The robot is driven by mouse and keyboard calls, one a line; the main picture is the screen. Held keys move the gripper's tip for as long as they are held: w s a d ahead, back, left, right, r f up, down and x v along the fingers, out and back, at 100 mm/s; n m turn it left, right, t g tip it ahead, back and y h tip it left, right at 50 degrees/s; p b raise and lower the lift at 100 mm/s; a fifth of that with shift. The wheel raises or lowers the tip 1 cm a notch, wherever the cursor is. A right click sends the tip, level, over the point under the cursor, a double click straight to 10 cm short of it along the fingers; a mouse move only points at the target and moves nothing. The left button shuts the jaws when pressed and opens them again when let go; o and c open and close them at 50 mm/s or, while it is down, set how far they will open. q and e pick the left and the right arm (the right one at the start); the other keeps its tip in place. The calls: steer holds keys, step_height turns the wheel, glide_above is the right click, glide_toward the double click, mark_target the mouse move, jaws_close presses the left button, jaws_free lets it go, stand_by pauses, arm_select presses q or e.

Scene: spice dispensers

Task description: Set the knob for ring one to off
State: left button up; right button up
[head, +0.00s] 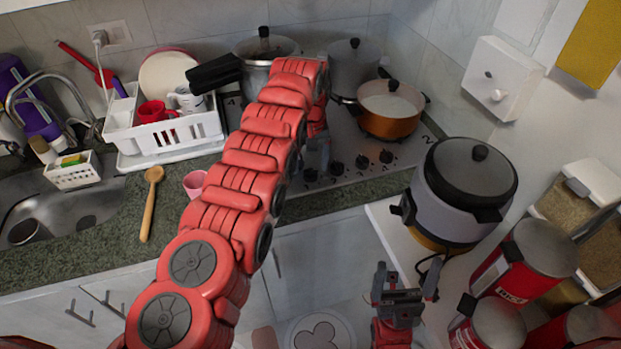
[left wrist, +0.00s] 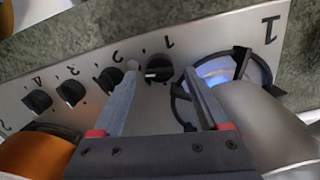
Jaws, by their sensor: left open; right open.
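The knob for ring one (left wrist: 159,68) is dark and round, with a pale mark on its left side in the left wrist view. It stands under the printed 1 on the steel panel; in the head view it is the leftmost knob (head: 311,175). A blue flame burns at the ring beside it (left wrist: 213,78). My left gripper (left wrist: 158,64) is open, its fingertips on either side of this knob in the picture; I cannot tell if they touch it. In the head view the left gripper (head: 317,160) is partly hidden. My right gripper (head: 405,283) is open and empty, low at the right.
Other knobs stand close by, including knob two (left wrist: 111,79). A silver pot (head: 262,48) and an orange pan (head: 392,122) are on the hob. A cooker (head: 462,190) and red canisters (head: 495,325) are at the right. A dish rack (head: 165,137) stands left.

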arm_select(q)
steer(key=shift+f, duration=0.65)
jaws_close()
